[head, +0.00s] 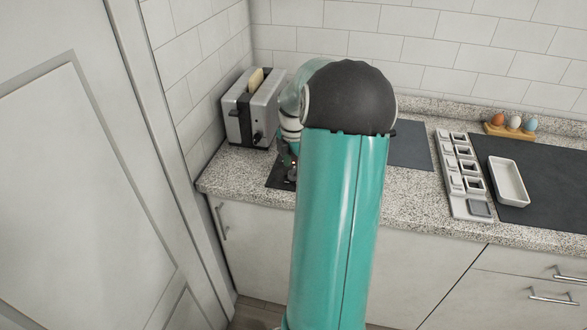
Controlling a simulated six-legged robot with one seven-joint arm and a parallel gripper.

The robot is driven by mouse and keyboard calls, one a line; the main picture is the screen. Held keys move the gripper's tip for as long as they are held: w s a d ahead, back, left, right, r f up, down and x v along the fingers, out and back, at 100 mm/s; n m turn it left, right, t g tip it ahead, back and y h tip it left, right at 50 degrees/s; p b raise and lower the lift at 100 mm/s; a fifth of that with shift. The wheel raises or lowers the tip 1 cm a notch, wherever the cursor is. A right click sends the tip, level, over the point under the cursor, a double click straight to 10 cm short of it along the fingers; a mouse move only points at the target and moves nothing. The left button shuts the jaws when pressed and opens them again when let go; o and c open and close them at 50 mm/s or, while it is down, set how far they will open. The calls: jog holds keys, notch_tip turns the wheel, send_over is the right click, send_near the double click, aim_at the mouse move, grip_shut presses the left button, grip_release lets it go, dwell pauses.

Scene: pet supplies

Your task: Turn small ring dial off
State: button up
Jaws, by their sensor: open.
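No small ring dial can be made out in the head view. A dark flat panel (410,146) lies on the counter, and my teal arm covers its middle. Its left part (275,180) shows beside my gripper. My gripper (288,168) is small in view and partly hidden by my arm. It is open, low over or at the left part of the panel, just right of the toaster. I cannot tell whether it touches anything.
A silver toaster (240,108) with bread (256,80) stands at the left wall. To the right are a grey-white compartment strip (443,160), a white dish (508,182) on a dark mat (550,190), and an egg holder (508,133). A white door (60,190) stands at left.

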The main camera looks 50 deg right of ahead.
aim_at(293, 170)
notch_tip(293, 170, up, 12)
dwell(0.3)
jog(key=shift+a+r, duration=0.1)
dwell(0.4)
jog(key=w+a+r+m+t+h, duration=0.1)
jog(key=a+r+m, duration=0.2)
jog(key=a, duration=0.9)
jog(key=w+a+r+m+t+h, duration=0.1)
jog(key=a+r+m, duration=0.2)
jog(key=a, duration=0.9)
jog(key=s+a+f+m+t+y, duration=0.1)
jog(key=s+a+m, duration=0.3)
jog(key=a, duration=0.5)
jog(key=s+a+f+m+t+y, duration=0.1)
jog(key=s+a+f+m+t, duration=0.1)
jog(key=s+a, duration=0.4)
jog(key=a+m, duration=0.1)
jog(key=a, duration=0.1)
jog(key=shift+a+m+t, duration=0.3)
jog(key=shift+a+m, duration=0.05)
jog(key=shift+m, duration=0.05)
